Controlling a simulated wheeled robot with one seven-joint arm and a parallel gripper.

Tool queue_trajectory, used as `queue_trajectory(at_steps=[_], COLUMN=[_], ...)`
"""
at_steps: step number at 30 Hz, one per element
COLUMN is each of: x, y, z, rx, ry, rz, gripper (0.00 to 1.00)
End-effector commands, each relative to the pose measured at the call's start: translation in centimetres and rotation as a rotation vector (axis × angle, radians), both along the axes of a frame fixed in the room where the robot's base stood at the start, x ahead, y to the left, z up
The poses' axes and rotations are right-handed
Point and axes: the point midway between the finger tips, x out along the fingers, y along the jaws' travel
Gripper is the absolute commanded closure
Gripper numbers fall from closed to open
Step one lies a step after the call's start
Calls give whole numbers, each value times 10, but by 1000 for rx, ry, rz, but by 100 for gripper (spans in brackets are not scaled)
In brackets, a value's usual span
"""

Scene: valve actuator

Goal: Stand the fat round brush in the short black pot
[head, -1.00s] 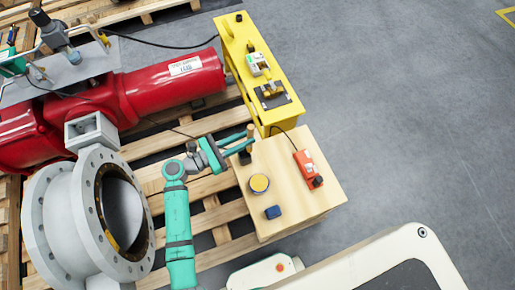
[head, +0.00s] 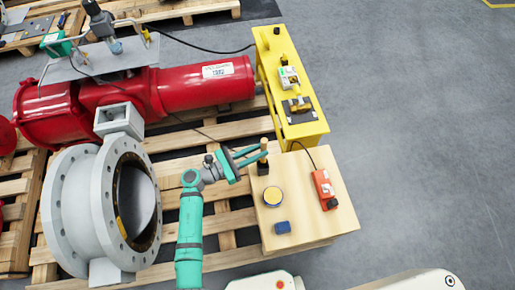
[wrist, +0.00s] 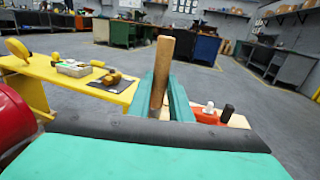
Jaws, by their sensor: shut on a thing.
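My gripper (head: 262,155) is over the back left corner of the light wooden box top (head: 310,213). It is shut on the fat round brush, whose pale wooden handle (head: 264,144) stands up between the fingers. In the wrist view the handle (wrist: 163,65) is nearly upright between the two teal fingers (wrist: 163,98). A small black shape (head: 263,169) shows right under the gripper at that corner. I cannot tell whether it is the short black pot or the brush's head, or whether the brush's lower end is inside a pot.
A large grey flanged valve (head: 105,210) and red cylinder (head: 205,85) are to the left.

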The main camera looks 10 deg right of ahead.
Motion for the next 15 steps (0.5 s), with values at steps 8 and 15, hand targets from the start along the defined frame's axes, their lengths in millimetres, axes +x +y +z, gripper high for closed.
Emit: queue_trajectory(at_steps=[8, 15], x=[0, 0], y=[0, -1], z=[-19, -36], rx=[0, 0], ry=[1, 1], rz=[-1, 0], gripper=[100, 100])
